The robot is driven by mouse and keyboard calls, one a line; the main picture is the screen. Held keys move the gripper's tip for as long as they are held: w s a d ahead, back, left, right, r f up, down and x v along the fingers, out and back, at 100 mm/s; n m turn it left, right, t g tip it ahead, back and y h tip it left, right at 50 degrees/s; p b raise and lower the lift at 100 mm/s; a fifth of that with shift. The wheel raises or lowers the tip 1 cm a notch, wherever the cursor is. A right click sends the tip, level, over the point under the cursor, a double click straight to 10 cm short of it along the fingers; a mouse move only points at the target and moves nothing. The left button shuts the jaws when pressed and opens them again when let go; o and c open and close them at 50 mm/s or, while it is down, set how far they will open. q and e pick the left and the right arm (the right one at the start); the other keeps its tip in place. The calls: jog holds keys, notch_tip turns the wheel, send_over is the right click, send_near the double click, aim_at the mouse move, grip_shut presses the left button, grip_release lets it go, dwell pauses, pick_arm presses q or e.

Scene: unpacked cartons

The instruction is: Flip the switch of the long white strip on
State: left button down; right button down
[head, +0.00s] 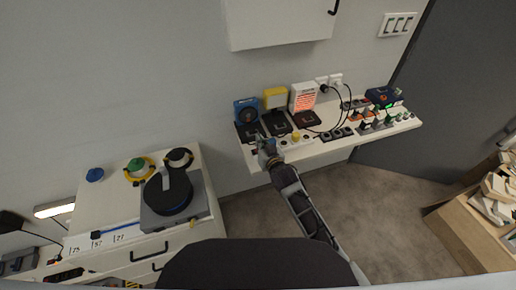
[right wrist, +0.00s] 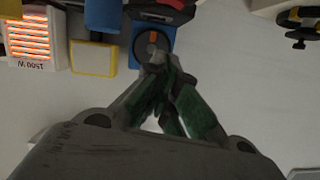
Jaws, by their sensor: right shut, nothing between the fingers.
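My right gripper (head: 266,150) is over the left end of the wall shelf (head: 330,148), near a blue device with a round dial (head: 246,110). In the right wrist view the closed, green-padded fingers (right wrist: 160,68) are empty and appear close to the blue device's dial (right wrist: 152,43); whether they touch it I cannot tell. Several socket strips stand along the shelf, among them a dark-topped one (head: 337,135) at the middle. I cannot make out for certain which is the long white strip, or its switch. My left gripper is not in view.
A yellow device (head: 275,97) and a white heater with a glowing orange grille (head: 303,97) stand on the shelf. Black cables hang from wall plugs (head: 329,82). A white cabinet (head: 279,22) is above. A turntable-like device (head: 170,197) stands on the left cabinet.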

jog(key=shift+w+a, duration=0.15)
jog(key=shift+w, duration=0.3)
jog(key=shift+a+f, duration=0.15)
jog(key=shift+f, duration=0.95)
jog(key=shift+a+f, duration=0.15)
jog(key=shift+f, duration=0.9)
jog(key=shift+s+a+f, duration=0.1)
jog(key=shift+a+f, duration=0.05)
jog(key=shift+f, duration=0.15)
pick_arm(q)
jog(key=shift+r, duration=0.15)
pick_arm(e)
jog(key=shift+r, duration=0.1)
